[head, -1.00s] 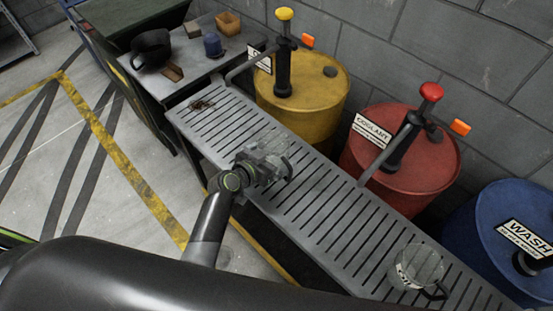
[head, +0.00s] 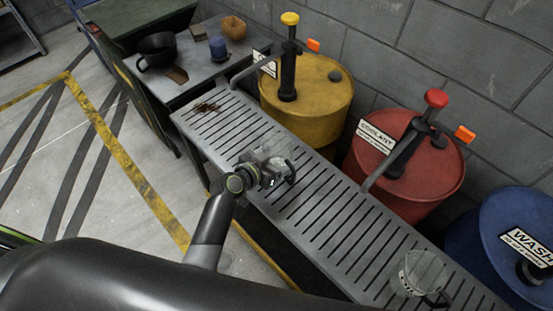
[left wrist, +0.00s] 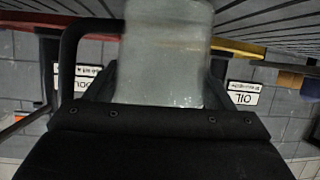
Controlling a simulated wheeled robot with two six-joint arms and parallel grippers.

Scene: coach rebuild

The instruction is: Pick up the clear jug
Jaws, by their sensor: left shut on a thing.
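A clear jug (head: 281,150) is on or just above the slatted metal bench, in front of the yellow drum. My left gripper (head: 275,172) is shut on its near side and partly hides it. In the left wrist view the jug's pale, see-through body (left wrist: 165,55) stands between the two dark fingers, with a black handle (left wrist: 72,50) to the left. I cannot tell whether its base touches the slats. A second clear jug (head: 424,268), with a dark handle and a label, stands farther right on the bench. My right gripper is not in view.
Behind the slatted bench (head: 335,215) stand a yellow drum (head: 325,95), a red coolant drum (head: 435,170) and a blue wash drum (head: 500,215), with pumps. Spouts reach over the bench. A side table holds a black pot (head: 157,48) and a blue cup (head: 217,47).

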